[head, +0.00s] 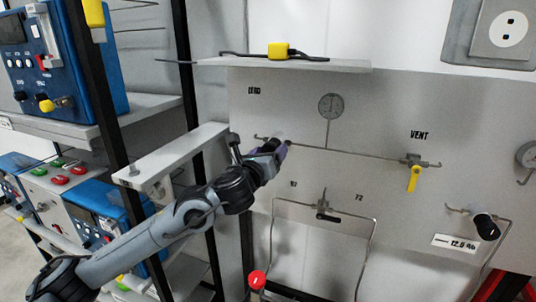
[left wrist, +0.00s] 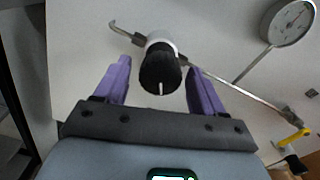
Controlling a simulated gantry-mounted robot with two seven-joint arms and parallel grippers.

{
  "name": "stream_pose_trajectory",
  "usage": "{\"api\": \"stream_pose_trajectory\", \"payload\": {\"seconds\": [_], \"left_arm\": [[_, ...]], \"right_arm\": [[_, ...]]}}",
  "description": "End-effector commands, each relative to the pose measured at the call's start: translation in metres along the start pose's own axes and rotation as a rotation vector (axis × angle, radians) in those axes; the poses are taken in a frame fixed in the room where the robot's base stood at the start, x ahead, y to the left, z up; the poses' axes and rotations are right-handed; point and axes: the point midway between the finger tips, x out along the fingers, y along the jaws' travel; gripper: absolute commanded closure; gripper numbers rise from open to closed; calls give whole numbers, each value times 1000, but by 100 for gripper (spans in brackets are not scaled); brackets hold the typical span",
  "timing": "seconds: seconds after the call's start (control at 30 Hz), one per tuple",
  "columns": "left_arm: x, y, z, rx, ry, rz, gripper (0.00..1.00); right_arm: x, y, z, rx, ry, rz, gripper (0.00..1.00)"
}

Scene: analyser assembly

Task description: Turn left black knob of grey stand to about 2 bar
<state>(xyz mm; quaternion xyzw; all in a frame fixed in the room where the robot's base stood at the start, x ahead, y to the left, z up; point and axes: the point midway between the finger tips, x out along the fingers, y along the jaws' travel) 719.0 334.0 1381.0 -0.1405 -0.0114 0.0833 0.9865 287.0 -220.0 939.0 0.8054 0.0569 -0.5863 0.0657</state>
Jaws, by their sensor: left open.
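The left black knob (left wrist: 160,70) of the grey stand (head: 300,105) shows in the left wrist view, with a white collar behind it and a white mark on its face. In the head view the knob is mostly hidden behind my left gripper (head: 283,150). My left gripper also shows in the left wrist view (left wrist: 160,82). Its purple fingers are open, one on each side of the knob, with a gap to each. A round gauge (head: 331,106) stands on the pipe to the right of the knob; its needle is too small to read here. My right gripper is not in view.
A yellow vent handle (head: 414,178) and another black knob (head: 486,227) sit further right on the panel. A shelf (head: 300,64) with a yellow item juts out above. A grey ledge (head: 175,155) lies left of my gripper. A red knob (head: 257,280) is below.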

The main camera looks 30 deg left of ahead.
Motion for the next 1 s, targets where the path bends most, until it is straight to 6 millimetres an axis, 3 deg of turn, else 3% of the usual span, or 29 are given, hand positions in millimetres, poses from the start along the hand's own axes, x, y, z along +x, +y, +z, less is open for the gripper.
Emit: {"api": "stream_pose_trajectory", "payload": {"seconds": [0.27,0.7,1.0], "left_arm": [[-18,0,-1,1,0,-1,31],[-89,0,0,2,1,-1,31],[-108,0,0,0,0,0,31]], "right_arm": [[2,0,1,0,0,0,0],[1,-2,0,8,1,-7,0],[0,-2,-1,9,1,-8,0]]}}
